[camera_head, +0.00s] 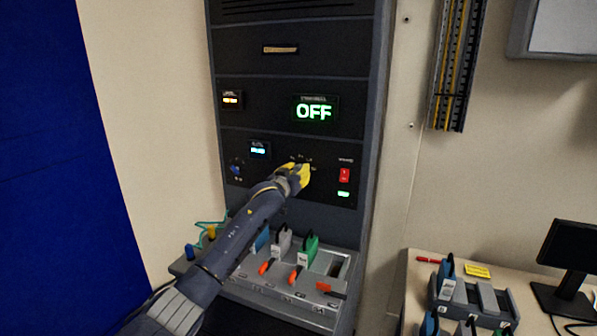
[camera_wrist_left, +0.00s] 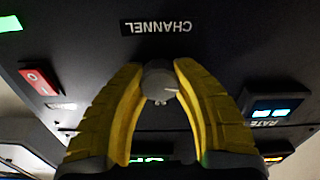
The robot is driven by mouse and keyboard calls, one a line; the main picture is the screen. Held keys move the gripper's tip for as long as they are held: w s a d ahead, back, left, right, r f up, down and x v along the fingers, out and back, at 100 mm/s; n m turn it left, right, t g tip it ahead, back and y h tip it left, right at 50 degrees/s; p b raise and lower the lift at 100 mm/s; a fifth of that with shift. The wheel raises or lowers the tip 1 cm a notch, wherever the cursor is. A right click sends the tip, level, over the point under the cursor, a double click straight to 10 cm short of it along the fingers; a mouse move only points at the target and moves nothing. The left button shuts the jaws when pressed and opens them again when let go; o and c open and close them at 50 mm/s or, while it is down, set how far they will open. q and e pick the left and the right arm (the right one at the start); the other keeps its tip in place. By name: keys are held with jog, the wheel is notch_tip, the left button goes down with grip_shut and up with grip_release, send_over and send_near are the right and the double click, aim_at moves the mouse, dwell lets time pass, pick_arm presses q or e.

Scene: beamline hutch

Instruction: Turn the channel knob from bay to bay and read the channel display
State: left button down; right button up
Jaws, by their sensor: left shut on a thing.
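The black rack panel (camera_head: 276,145) faces me. The channel display (camera_head: 314,112) on it reads OFF in green. My left gripper (camera_head: 302,172) is at the lower part of the panel and hides the knob in the head view. In the left wrist view the round grey channel knob (camera_wrist_left: 159,84) sits between the yellow fingers of my left gripper (camera_wrist_left: 160,70), which are shut on it. A light pointer mark shows on the knob. The CHANNEL label (camera_wrist_left: 157,27) appears upside down there. My right gripper is not in view.
A red switch (camera_head: 344,175) and a green light (camera_head: 343,194) are right of my gripper. A RATE display (camera_wrist_left: 272,112) is on the other side. Below, a shelf (camera_head: 262,289) holds modules with blue, grey and green handles. A bench with a monitor (camera_head: 572,247) stands at right.

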pick_arm(q)
jog(key=shift+r, duration=0.15)
jog(key=m, duration=0.4)
jog(key=shift+d+r+m, duration=0.1)
jog(key=shift+m, duration=1.7)
jog(key=c, duration=0.9)
grip_release()
jog(key=shift+s, duration=0.1)
jog(key=shift+f, duration=0.2)
jog(key=v, duration=1.2)
jog(key=shift+d, duration=0.1)
